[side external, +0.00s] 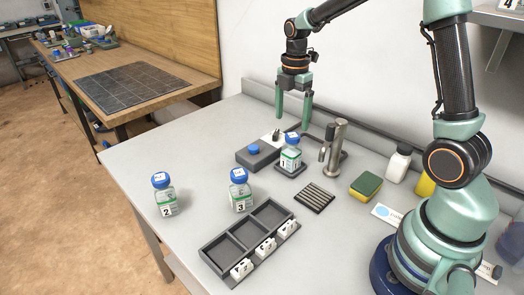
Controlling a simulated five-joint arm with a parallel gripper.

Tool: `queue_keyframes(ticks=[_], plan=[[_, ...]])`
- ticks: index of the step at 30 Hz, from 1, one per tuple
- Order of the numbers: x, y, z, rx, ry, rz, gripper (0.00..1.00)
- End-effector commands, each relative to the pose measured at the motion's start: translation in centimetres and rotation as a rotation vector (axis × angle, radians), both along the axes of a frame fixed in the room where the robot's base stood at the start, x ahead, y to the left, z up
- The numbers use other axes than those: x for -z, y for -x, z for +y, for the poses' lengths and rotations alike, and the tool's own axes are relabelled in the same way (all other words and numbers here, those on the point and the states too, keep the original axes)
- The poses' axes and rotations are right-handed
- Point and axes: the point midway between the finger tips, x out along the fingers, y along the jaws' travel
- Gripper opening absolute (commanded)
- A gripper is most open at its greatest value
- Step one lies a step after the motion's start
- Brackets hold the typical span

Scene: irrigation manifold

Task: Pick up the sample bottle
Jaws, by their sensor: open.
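Three clear sample bottles with blue caps and numbered labels stand upright on the grey bench. Bottle 1 (291,158) stands on a small dark pad beside the metal tap. Bottle 2 (165,200) is at the left, and bottle 3 (240,195) is near the tray. My gripper (292,124) is open and empty, pointing down. Its fingertips appear just above the bottle 1 cap in this view; the exact depth between them is hard to tell.
A dark three-compartment tray (224,240) with number tags is empty in front. A metal tap (335,146), dark block with a blue button (253,150), ribbed grate (314,197), sponge (366,184) and white bottle (398,165) stand around.

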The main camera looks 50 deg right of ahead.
Motion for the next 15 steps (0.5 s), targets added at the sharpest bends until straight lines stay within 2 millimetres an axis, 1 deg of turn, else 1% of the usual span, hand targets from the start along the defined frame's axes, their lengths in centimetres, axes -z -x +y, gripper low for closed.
queue_keyframes(ticks=[9, 12, 15], plan=[[5.0, 0.1, 0.0, -0.005, -0.001, 0.005, 0.95], [6.1, 0.1, 0.0, -0.004, -0.001, 0.003, 0.95], [6.6, 0.1, 0.0, -0.004, 0.000, 0.002, 0.95]])
